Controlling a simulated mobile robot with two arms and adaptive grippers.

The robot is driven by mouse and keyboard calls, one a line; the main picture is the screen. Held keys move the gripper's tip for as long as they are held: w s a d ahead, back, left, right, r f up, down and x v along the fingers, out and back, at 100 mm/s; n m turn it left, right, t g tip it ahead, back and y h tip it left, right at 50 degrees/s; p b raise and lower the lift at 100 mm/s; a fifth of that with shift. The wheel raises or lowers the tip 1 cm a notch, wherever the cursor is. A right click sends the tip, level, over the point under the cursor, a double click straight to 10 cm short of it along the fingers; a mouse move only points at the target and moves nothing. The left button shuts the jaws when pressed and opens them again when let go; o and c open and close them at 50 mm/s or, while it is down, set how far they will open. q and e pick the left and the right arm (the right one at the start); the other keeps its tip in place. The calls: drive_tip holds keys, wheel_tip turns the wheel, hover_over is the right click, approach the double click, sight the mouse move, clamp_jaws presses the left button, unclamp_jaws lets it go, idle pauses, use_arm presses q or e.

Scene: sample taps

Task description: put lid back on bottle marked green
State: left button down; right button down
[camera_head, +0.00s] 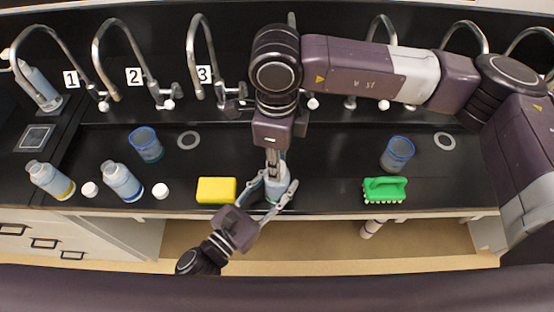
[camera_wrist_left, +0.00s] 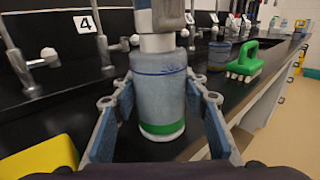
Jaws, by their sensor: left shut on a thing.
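The bottle marked green (camera_wrist_left: 161,95) stands upright on the black counter, with a green band near its base and a blue line near its shoulder. It also shows in the head view (camera_head: 275,189). My left gripper (camera_head: 279,187) is shut on it, one finger on each side. My right gripper (camera_head: 272,160) points straight down over the bottle's top. A pale piece (camera_wrist_left: 157,42) sits at the bottle's top beneath the right fingers. I cannot tell whether it is the lid or the neck, nor whether the right fingers grip it.
A yellow sponge (camera_head: 216,190) lies just left of the bottle. A green brush (camera_head: 385,190) and a blue-rimmed beaker (camera_head: 397,154) stand to the right. A yellow-banded bottle (camera_head: 50,180), a blue-banded bottle (camera_head: 122,181) and white lids (camera_head: 160,191) are at left. Taps line the back.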

drive_tip(key=c, duration=1.5)
unclamp_jaws()
drive_tip(key=shift+o, duration=0.2)
drive_tip(key=shift+r, duration=0.1)
wheel_tip(320, 180, up, 12)
use_arm(q)
drive_tip(key=c, duration=1.1)
unclamp_jaws()
